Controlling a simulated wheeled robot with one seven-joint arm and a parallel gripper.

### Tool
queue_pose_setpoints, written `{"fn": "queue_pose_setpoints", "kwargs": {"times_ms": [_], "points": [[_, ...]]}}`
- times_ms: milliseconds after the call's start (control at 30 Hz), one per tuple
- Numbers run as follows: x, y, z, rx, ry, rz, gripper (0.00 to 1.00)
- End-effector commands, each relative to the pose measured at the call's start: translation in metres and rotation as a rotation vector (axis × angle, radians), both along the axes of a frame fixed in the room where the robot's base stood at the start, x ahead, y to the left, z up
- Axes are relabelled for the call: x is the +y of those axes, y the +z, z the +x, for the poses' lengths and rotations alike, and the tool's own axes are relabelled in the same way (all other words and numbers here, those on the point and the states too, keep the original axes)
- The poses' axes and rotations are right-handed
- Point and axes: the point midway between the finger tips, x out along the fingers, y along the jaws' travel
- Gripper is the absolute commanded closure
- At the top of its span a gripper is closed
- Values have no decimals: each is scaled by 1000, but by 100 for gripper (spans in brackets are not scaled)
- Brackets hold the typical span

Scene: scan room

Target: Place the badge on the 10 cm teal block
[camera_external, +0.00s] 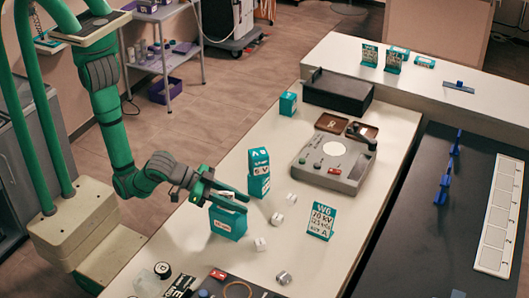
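My gripper (245,204) is over the near-left part of the pale bench. Its two dark fingers point right and look apart, with nothing clearly held between them. A teal block (228,224) with a white label and red print stands directly below the fingers; they hide part of its top, and I cannot tell whether they touch it. The block labels are too small to read a 10 cm mark surely. I cannot make out the badge.
A grey device (333,161), a brown tray (332,123) and a black box (338,91) occupy the back. Dark items (240,287) lie at the front edge.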

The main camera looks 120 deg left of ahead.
Motion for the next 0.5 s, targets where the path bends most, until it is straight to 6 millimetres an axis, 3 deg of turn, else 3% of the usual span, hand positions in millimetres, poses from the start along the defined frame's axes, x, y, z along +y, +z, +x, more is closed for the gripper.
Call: {"fn": "queue_pose_setpoints", "kwargs": {"times_ms": [167, 500], "points": [[-5, 9, -10, -2, -2, 0, 71], [-27, 41, -64, -3, -2, -1, 71]]}}
